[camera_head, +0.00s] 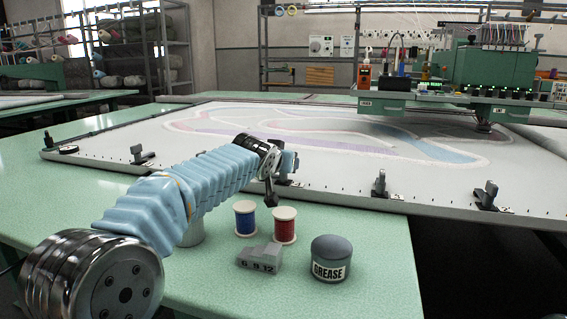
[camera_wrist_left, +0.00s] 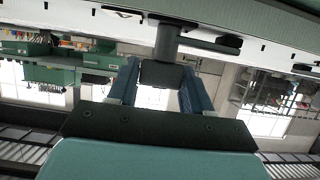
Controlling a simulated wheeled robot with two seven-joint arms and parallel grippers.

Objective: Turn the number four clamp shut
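Dark clamps line the near edge of the pale frame (camera_head: 335,183). My left gripper (camera_head: 273,192) is at the clamp (camera_head: 290,166) near the middle of that edge and partly hides it. In the left wrist view my gripper's two blue fingers (camera_wrist_left: 158,88) stand apart, one on each side of the clamp's dark handle (camera_wrist_left: 162,72). The handle about fills the gap; I cannot tell whether both fingers press on it. A small label (camera_wrist_left: 122,13) beside the clamp looks like a 4, seen upside down. My right gripper is not in view.
Other clamps stand to the left (camera_head: 141,155) and right (camera_head: 380,185) along the edge. A blue spool (camera_head: 244,218), a red spool (camera_head: 284,225), a grey numbered block (camera_head: 261,257) and a grease tin (camera_head: 330,258) stand on the green table (camera_head: 215,285) below my arm.

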